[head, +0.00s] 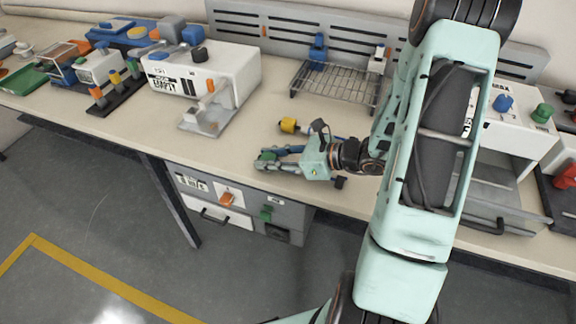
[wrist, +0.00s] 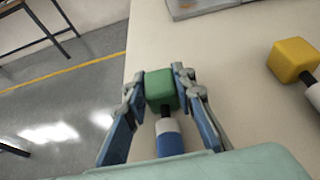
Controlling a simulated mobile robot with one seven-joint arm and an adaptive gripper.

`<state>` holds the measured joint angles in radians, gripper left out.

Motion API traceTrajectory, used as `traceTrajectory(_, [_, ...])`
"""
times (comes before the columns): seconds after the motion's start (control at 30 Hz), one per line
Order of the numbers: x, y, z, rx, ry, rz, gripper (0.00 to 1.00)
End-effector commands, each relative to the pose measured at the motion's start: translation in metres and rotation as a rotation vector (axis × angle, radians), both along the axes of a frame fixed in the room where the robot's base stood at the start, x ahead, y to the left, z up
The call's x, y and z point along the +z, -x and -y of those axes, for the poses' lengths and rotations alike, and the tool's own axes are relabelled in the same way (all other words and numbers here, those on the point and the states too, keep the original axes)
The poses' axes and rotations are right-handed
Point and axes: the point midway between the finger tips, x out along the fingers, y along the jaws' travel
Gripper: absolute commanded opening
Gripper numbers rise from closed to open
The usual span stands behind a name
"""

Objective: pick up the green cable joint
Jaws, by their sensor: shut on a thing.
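The green cable joint (wrist: 161,88) has a green block head, a black neck, and a white and blue body below it in the wrist view. My gripper (wrist: 160,82) is shut on the green head, with one finger on each side. In the head view my gripper (head: 266,160) is low over the front edge of the bench, and only a little of the green head (head: 268,155) shows between the fingers. I cannot tell whether the joint still touches the bench top.
A yellow cable joint (wrist: 293,60) lies to the right; it also shows in the head view (head: 288,125). A white machine (head: 205,75) stands at the back left and a wire rack (head: 335,85) behind. The bench top (head: 245,135) left of my gripper is clear.

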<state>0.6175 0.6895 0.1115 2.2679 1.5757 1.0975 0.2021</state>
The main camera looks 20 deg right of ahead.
Motion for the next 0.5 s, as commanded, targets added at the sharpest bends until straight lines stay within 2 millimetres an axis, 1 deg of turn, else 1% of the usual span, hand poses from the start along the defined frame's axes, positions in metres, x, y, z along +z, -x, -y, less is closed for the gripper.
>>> traceTrajectory(0.27, [0.002, 0.0, 0.0, 0.0, 0.0, 0.001, 0.0])
traceTrajectory(0.37, [0.007, 0.0, 0.0, 0.0, 0.0, 0.001, 0.0])
traceTrajectory(0.5, [0.019, 0.0, 0.0, 0.001, 0.0, 0.002, 0.0])
